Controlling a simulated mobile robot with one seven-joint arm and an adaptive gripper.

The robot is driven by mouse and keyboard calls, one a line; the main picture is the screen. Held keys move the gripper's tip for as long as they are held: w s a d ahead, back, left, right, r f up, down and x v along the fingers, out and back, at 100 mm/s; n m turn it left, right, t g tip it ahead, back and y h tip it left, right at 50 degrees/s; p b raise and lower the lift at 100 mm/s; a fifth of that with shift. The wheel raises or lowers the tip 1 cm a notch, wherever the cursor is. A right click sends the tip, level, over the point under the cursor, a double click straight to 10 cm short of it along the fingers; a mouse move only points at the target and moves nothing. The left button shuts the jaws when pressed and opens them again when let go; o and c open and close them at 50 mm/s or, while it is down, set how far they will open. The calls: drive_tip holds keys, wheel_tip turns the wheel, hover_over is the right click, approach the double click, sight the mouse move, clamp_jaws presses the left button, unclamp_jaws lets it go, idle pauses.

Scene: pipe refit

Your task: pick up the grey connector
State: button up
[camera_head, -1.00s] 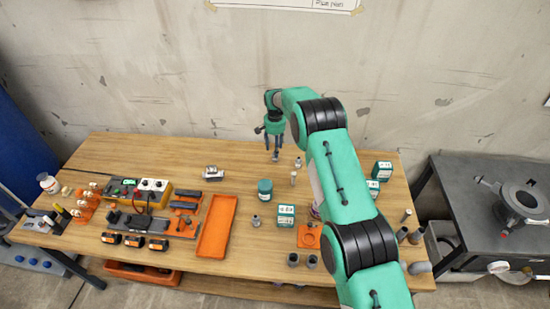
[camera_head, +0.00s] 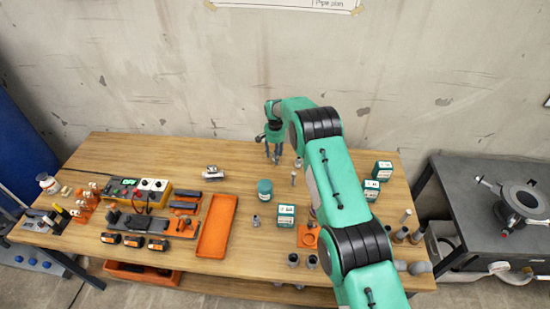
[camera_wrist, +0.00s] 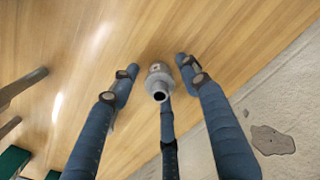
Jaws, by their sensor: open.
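A small grey connector (camera_wrist: 158,80), round with a dark open bore, shows in the wrist view. It lies between the spread fingertips of my gripper (camera_wrist: 157,68), with visible gaps at both sides. A third finger shows below it in the picture. In the head view my gripper (camera_head: 274,160) points down above the back middle of the table. A small grey fitting (camera_head: 298,163) stands just right of it, probably the same connector. My gripper is open, and I cannot tell its exact height above the table.
A light pipe piece (camera_head: 293,179), a teal jar (camera_head: 265,189) and a green-white box (camera_head: 286,215) stand in front of my gripper. Another grey fitting (camera_head: 256,221) stands farther forward. An orange tray (camera_head: 216,226) lies left. The wall (camera_head: 180,70) is close behind.

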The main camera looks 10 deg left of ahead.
idle(0.4)
clamp_jaws()
drive_tip(key=shift+r, duration=0.15)
drive_tip(key=shift+r, duration=4.9)
